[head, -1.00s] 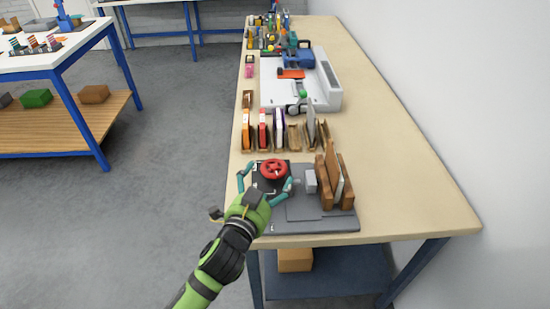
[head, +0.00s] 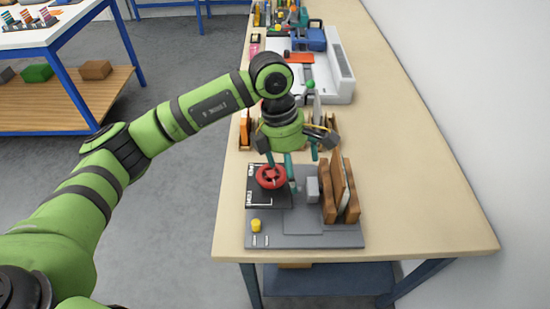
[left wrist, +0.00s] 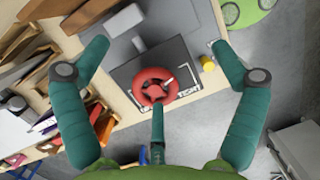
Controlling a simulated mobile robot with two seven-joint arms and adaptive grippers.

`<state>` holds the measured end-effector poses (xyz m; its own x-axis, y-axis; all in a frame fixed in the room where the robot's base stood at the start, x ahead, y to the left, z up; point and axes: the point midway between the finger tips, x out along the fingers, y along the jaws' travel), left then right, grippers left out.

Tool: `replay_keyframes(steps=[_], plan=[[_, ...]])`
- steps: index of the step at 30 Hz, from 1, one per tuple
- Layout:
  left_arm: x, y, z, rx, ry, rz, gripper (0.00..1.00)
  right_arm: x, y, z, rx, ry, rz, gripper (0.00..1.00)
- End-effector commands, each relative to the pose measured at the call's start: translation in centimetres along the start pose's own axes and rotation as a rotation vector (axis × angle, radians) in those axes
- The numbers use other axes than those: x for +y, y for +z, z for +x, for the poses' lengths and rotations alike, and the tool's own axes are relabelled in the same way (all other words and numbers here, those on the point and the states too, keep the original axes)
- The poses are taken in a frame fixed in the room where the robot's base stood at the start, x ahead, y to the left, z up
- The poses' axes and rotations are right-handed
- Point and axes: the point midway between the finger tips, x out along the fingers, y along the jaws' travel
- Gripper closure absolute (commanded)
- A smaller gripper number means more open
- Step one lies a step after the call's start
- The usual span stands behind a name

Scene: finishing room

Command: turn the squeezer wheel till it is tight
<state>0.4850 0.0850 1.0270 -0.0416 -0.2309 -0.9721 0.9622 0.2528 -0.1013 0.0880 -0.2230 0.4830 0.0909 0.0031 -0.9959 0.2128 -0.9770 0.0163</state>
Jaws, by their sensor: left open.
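The squeezer's red wheel (head: 271,176) sits on a black plate with white markings, at the left of the squeezer's grey base (head: 310,240). A grey block (head: 313,190) stands right of it, beside upright brown boards (head: 328,195) with a pale sheet between them. My left gripper (head: 291,168) is open and points down from the wheel's far side, its teal fingers spread. In the left wrist view the red wheel (left wrist: 155,87) lies between the two outer fingers, with the middle finger just below it. I cannot tell whether any finger touches the wheel. My right gripper is not in view.
A yellow knob (head: 256,226) is at the base's near left corner. Behind my gripper stand upright holders (head: 245,130), partly hidden, and a white machine (head: 340,85). The bench (head: 430,190) is clear on the right; the wall runs along that side.

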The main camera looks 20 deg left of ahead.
Motion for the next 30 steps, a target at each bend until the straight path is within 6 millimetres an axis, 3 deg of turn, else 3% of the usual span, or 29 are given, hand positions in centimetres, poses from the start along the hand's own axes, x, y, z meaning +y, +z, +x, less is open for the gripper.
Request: replay_keyframes(steps=[3,7,21,30], plan=[[2.2,-3.3,-2.0,0.155,0.08,-0.019,0.05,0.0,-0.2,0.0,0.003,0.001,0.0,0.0],[2.9,-4.6,-2.4,0.217,0.103,-0.03,0.05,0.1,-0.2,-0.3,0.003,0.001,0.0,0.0],[3.4,-5.9,3.5,0.215,0.1,-0.03,0.05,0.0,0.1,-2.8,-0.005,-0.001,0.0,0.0],[3.5,-6.0,4.2,0.213,0.103,-0.029,0.05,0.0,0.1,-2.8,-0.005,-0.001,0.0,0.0]])
